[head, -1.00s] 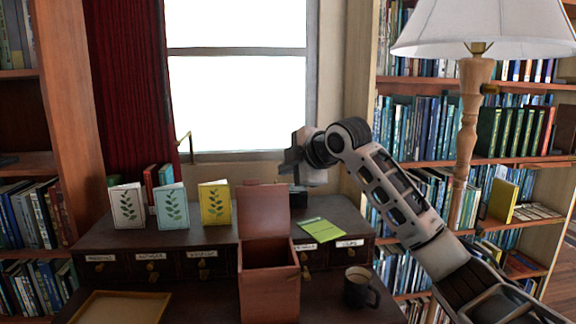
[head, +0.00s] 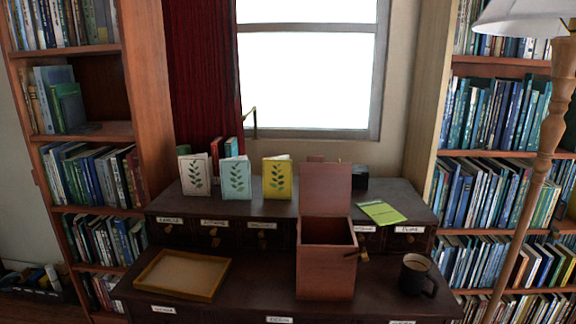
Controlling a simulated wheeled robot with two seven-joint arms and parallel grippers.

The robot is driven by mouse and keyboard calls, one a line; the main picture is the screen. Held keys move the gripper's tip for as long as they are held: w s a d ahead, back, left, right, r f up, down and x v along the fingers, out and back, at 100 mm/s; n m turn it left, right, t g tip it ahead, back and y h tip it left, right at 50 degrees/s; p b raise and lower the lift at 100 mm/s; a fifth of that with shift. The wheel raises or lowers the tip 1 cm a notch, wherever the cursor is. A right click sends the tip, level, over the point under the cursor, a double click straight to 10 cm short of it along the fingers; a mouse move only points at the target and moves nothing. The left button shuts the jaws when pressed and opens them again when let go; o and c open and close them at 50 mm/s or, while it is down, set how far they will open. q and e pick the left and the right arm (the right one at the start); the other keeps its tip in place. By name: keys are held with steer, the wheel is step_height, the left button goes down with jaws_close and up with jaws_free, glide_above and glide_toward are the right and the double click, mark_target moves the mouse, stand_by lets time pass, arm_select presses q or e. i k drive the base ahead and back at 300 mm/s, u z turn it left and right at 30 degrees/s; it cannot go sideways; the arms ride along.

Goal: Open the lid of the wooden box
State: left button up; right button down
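The wooden box (head: 326,272) is reddish brown and stands on the front part of the dark desk, right of centre in the head view. Its lid (head: 325,190) is raised and stands upright at the back edge. The box's open top shows its inner walls; its floor is hard to make out. Neither my left nor my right gripper is in view now.
A shallow wooden tray (head: 182,274) lies left of the box, and a dark mug (head: 416,275) stands to its right. Three leaf-print cards (head: 236,178) and a green booklet (head: 381,213) sit on the raised back part. A lamp (head: 556,90) stands at the right.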

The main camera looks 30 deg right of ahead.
mark_target(325, 188)
steer(key=u, duration=1.05)
steer(key=k, duration=0.95)
steer(key=z, duration=1.2)
steer(key=i, duration=0.4)
